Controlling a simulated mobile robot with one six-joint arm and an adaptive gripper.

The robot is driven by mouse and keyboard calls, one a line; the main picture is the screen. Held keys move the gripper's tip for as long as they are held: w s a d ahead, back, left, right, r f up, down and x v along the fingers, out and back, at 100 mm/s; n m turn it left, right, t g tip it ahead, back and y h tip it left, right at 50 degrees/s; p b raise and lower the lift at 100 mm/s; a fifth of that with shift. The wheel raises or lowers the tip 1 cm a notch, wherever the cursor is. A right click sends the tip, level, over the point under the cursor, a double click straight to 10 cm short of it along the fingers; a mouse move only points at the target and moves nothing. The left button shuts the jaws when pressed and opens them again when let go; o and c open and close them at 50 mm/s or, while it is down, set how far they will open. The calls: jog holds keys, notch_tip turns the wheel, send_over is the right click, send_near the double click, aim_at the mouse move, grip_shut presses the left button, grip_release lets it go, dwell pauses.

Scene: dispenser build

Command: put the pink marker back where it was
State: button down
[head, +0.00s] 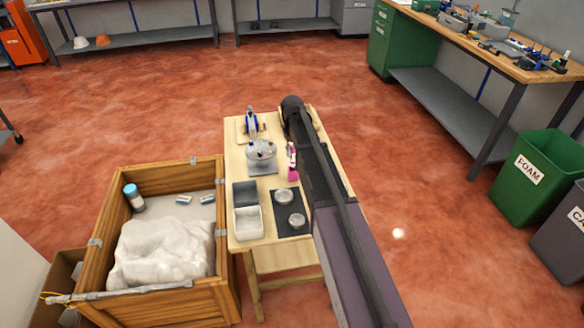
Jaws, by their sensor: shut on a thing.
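The pink marker (292,164) shows in the head view as a thin upright white and pink shape, pink end down, close against the left side of my dark arm. It is over the right half of the small wooden table (236,167). My gripper (292,148) is shut on the marker near its upper end. My own arm covers most of the gripper and fingers. Whether the marker's lower end touches anything below cannot be told.
On the table are a grey round fixture (261,152), a blue and white device (251,124), open grey boxes (248,223) and a black mat (280,226) with two round metal pieces. A wooden crate (173,171) holding white material stands left. My arm hides the table's right side.

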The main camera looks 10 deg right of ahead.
aim_at(293, 167)
jog(key=shift+f+b, duration=0.4)
jog(key=shift+f, duration=0.4)
jog(key=shift+f+b, duration=1.85)
jog(key=shift+b, duration=0.05)
jog(key=shift+f, duration=0.15)
jog(key=c, duration=0.5)
grip_release()
jog(key=shift+c, duration=0.2)
notch_tip(293, 167, up, 12)
jog(key=p, duration=1.2)
jog(key=shift+w, duration=0.1)
